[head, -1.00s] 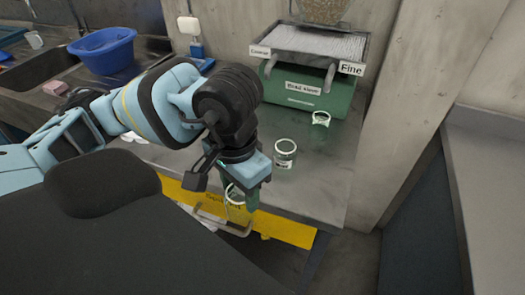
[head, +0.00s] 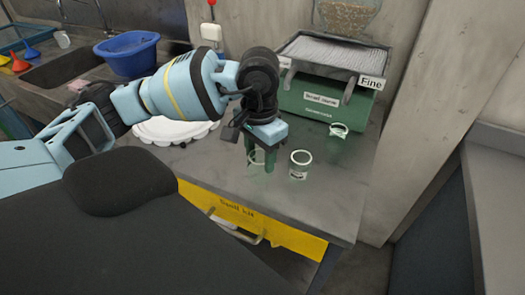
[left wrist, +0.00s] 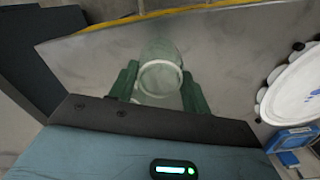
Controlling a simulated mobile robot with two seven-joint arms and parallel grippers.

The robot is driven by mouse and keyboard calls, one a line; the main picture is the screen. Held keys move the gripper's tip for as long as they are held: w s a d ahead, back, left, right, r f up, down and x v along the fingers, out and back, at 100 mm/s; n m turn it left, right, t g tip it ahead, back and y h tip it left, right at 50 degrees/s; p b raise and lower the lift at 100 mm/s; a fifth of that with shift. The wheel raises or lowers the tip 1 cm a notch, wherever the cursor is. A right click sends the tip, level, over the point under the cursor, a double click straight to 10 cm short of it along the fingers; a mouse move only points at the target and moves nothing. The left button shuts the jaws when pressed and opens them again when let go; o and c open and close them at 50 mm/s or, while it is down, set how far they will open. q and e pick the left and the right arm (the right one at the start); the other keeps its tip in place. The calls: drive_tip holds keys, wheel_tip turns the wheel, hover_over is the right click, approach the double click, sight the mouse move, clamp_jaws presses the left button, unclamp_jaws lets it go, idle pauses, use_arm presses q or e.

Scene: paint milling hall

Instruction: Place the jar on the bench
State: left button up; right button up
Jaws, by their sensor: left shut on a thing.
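My left gripper (head: 262,160) points down over the grey bench (head: 325,205), its green fingers shut on a clear glass jar (head: 256,157). In the head view the fingers partly hide this jar. In the left wrist view the jar (left wrist: 160,72) sits between the fingers, with the bench top beyond it. I cannot tell whether its base touches the bench. A second jar, with a pale rim and a label (head: 300,165), stands upright just right of the gripper. My right gripper is not in view.
A green machine (head: 322,104) with a "Fine" label stands at the back, with a pale-rimmed glass item (head: 338,130) before it. A white scalloped dish (head: 172,130) lies to the left. A blue basin (head: 128,52) is by the sink. The bench's front right is clear.

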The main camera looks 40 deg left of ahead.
sight(263, 154)
use_arm(q)
drive_tip(key=shift+w+a+f, duration=0.1)
drive_tip(key=shift+w+a, duration=0.3)
drive_tip(key=shift+w, duration=0.4)
drive_tip(key=shift+w+a+f, duration=0.1)
drive_tip(key=shift+w+a, duration=0.3)
drive_tip(key=shift+w, duration=0.35)
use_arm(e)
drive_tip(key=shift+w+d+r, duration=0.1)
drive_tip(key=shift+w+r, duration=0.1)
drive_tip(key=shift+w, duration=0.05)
use_arm(q)
drive_tip(key=f, duration=0.2)
drive_tip(key=f+p, duration=0.1)
drive_tip(key=shift+w+a, duration=0.25)
drive_tip(key=shift+w, duration=0.05)
drive_tip(key=shift+f, duration=0.25)
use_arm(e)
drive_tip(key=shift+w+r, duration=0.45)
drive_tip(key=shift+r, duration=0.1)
use_arm(q)
drive_tip(key=shift+f, duration=0.1)
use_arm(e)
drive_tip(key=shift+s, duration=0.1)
